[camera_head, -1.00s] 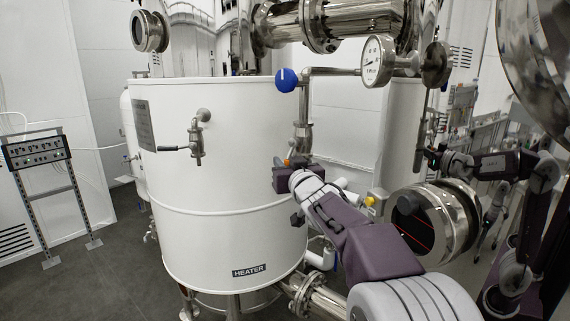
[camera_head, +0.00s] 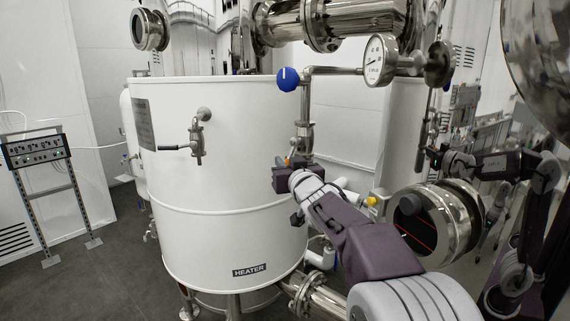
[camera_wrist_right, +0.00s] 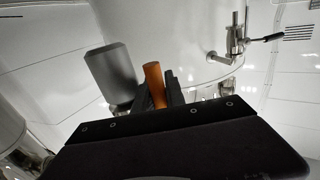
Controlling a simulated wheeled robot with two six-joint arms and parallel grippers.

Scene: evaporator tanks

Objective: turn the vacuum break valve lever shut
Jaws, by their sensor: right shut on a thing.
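The orange valve lever (camera_head: 287,161) shows as a small piece at my right gripper, by the vertical steel pipe (camera_head: 305,135) to the right of the white heater tank (camera_head: 225,180). In the wrist view the orange lever (camera_wrist_right: 154,82) stands between the two dark fingers. My right gripper (camera_wrist_right: 160,92) is shut on it; the gripper also shows in the head view (camera_head: 281,172). The gripper hides the lower part of the lever and much of the valve. My left gripper is not in view.
A grey cylinder (camera_wrist_right: 110,72) is close beside the fingers. A tap with a dark handle (camera_head: 197,143) is on the tank's front. A blue ball (camera_head: 287,79) and a round gauge (camera_head: 379,60) are above my right arm. A flanged sight glass (camera_head: 430,225) is to its right.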

